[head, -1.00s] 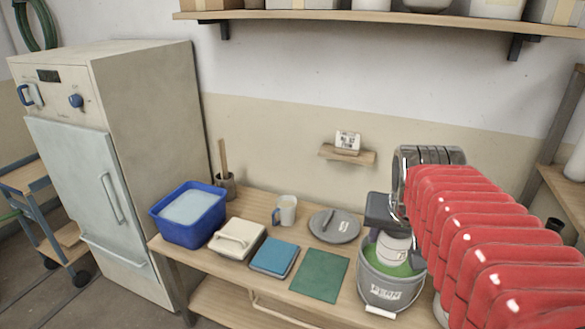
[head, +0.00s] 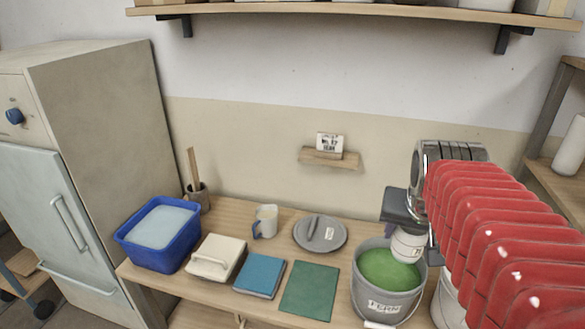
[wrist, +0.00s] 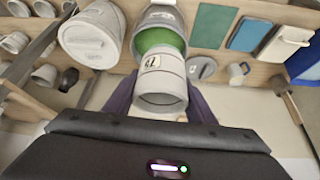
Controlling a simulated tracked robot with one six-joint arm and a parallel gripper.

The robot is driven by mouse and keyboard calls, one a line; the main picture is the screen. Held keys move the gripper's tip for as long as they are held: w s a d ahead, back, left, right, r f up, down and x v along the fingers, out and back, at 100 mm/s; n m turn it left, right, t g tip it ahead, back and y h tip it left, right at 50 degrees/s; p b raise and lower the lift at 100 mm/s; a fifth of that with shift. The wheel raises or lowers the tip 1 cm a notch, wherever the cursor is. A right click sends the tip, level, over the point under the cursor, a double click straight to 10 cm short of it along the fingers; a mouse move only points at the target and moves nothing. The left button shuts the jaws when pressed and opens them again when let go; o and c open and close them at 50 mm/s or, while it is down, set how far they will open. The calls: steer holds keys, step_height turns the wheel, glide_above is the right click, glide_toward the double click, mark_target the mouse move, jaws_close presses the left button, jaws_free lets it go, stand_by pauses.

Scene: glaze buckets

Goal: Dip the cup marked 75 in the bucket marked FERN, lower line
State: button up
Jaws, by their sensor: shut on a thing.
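My gripper (head: 405,208) is shut on a pale grey-white cup (head: 407,244) at the right of the table. In the head view the cup overlaps the far right part of the bucket marked FERN (head: 385,304), which holds green glaze (head: 390,270). The wrist view shows the cup (wrist: 162,82) between my dark fingers, with the bucket (wrist: 163,17) and green glaze beyond it. The cup's label is turned and small; its number is hard to read. No green coat shows on the visible cup wall. I cannot tell the exact gap to the glaze.
A grey lid (head: 320,233), a white mug with a blue handle (head: 265,221), a green mat (head: 309,290), a blue pad (head: 260,275), a cream lidded box (head: 216,257) and a blue tub (head: 158,233) lie leftward. Another pale bucket (wrist: 90,38) stands beside FERN. A small wall shelf (head: 329,158) holds a card.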

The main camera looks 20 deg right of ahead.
steer(key=w+d+f, duration=0.5)
steer(key=w+f, duration=0.2)
steer(key=f, duration=0.2)
steer(key=w+d+f, duration=0.6)
steer(key=w+f, duration=0.1)
steer(key=f, duration=0.2)
steer(key=shift+w+d+n, duration=0.3)
steer(key=shift+w+n, duration=0.05)
steer(key=shift+n, duration=0.05)
steer(key=shift+f, duration=0.1)
step_height(320, 180, down, 4)
steer(key=shift+s+r, duration=0.1)
steer(key=shift+r, duration=0.05)
stand_by(0.4)
steer(key=shift+f, duration=2.25)
